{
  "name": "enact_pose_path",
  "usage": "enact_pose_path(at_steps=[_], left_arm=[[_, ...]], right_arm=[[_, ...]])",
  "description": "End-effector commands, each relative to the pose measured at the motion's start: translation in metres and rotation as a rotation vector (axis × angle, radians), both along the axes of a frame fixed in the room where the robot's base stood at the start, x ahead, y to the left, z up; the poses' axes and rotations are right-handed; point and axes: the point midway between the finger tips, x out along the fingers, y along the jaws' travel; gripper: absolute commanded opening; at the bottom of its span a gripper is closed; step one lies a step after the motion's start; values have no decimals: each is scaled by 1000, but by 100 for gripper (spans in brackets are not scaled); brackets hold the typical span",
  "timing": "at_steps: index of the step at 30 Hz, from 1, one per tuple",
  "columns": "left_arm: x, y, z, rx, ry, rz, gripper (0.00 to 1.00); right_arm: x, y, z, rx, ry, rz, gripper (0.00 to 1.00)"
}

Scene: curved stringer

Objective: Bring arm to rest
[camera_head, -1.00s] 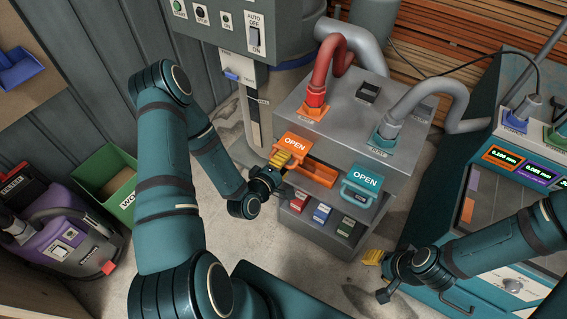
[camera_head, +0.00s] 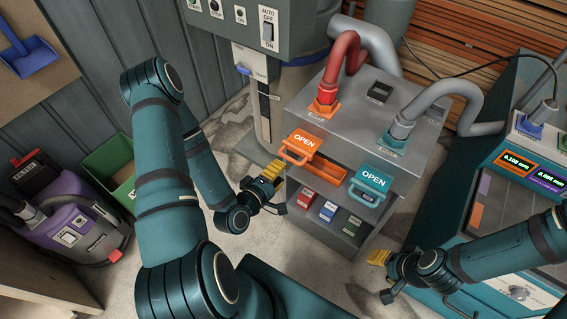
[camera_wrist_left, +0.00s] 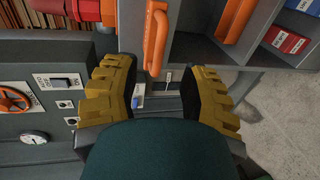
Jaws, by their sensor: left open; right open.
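My left gripper (camera_head: 268,185) is open and empty in the head view, just left of the grey machine cabinet and clear of its orange handle. In the left wrist view its two yellow fingers (camera_wrist_left: 161,95) stand wide apart with nothing between them. My right gripper (camera_head: 381,271) is at the lower right of the head view, in front of the teal machine; its yellow fingertips are small there and hold nothing visible. The orange OPEN handle (camera_head: 301,144) is on the cabinet front and also shows in the left wrist view (camera_wrist_left: 157,42).
The grey cabinet (camera_head: 398,102) carries a teal OPEN handle (camera_head: 372,181) and several coloured boxes (camera_head: 328,211) on a low shelf. The teal machine (camera_head: 474,201) stands at right. A green bin (camera_head: 113,170) and purple vacuum (camera_head: 75,225) stand at left. Bare floor lies between.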

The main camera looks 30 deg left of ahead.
Motion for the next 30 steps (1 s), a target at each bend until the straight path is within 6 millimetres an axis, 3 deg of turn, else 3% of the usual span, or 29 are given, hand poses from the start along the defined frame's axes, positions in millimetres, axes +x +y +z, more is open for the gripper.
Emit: enact_pose_path(at_steps=[8, 11, 15, 19, 24, 30], left_arm=[[1, -2, -1, 8, 7, -8, 43], [5, -13, -7, 62, 55, -58, 43], [9, -47, -27, 243, 212, -232, 43], [0, -84, -47, 448, 388, -468, 43], [-27, -124, -59, 654, 575, -790, 43], [-61, -153, -55, 763, 693, -1077, 43]], right_arm=[[0, 0, 0, 0, 0, 0, 47], [0, 0, 0, 0, 0, 0, 47], [0, 0, 0, 0, 0, 0, 47], [0, 0, 0, 0, 0, 0, 47], [0, 0, 0, 0, 0, 0, 47], [0, 0, 0, 0, 0, 0, 47]])
